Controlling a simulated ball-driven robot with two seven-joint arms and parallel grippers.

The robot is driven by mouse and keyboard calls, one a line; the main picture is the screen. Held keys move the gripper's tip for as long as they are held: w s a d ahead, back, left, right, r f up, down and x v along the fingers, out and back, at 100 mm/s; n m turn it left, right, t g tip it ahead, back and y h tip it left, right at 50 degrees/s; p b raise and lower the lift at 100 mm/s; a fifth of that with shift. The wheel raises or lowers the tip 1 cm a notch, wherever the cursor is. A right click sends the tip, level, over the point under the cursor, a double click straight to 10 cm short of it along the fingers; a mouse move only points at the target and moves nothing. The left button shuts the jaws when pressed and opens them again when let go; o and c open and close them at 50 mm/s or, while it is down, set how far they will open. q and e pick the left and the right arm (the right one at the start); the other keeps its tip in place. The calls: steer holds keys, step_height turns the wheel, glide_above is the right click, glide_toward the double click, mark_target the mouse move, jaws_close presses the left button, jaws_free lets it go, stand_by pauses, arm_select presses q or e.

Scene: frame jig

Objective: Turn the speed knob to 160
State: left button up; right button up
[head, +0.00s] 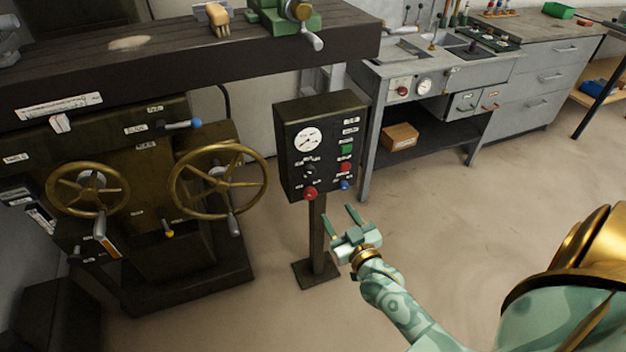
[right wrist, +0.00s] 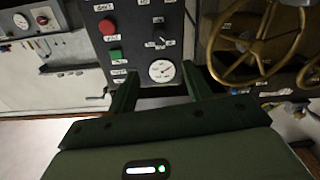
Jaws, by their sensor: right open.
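A dark control box (head: 292,166) stands on a post in the middle of the head view. Its front has a white round dial (head: 307,139) and, below it, a small black knob (head: 310,168), which looks like the speed knob. The knob (right wrist: 158,42) and dial (right wrist: 161,70) also show in the right wrist view, upside down. The labels and pointer setting are too small to read. My right gripper (head: 339,212) is open and empty, below and in front of the box. Its fingers (right wrist: 160,88) point toward the panel, apart from the knob. My left gripper is out of view.
A red mushroom button (head: 310,193) sits below the knob; green (head: 346,149), red (head: 345,167) and blue (head: 345,185) buttons are to the right. Brass handwheels (head: 222,213) on the machine stand left of the box. A grey workbench (head: 366,150) is behind. Floor to the right is clear.

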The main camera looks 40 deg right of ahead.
mark_target(312, 173)
steer(key=b+x, duration=0.1)
steer(key=x, duration=0.3)
steer(key=b+x, duration=0.2)
steer(key=x, duration=0.3)
steer(key=b+x, duration=0.1)
steer(key=x, duration=0.4)
steer(key=shift+w+f+b, duration=0.2)
steer(key=shift+f+b, duration=0.15)
steer(key=shift+b, duration=0.05)
steer(key=shift+w+d+r, duration=0.1)
steer(key=shift+w+r, duration=0.1)
steer(key=shift+w, duration=0.35)
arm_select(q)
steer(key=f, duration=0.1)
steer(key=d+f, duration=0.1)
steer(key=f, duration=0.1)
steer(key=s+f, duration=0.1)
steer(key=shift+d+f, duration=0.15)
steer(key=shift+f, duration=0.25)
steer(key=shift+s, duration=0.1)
arm_select(e)
steer(key=c, duration=1)
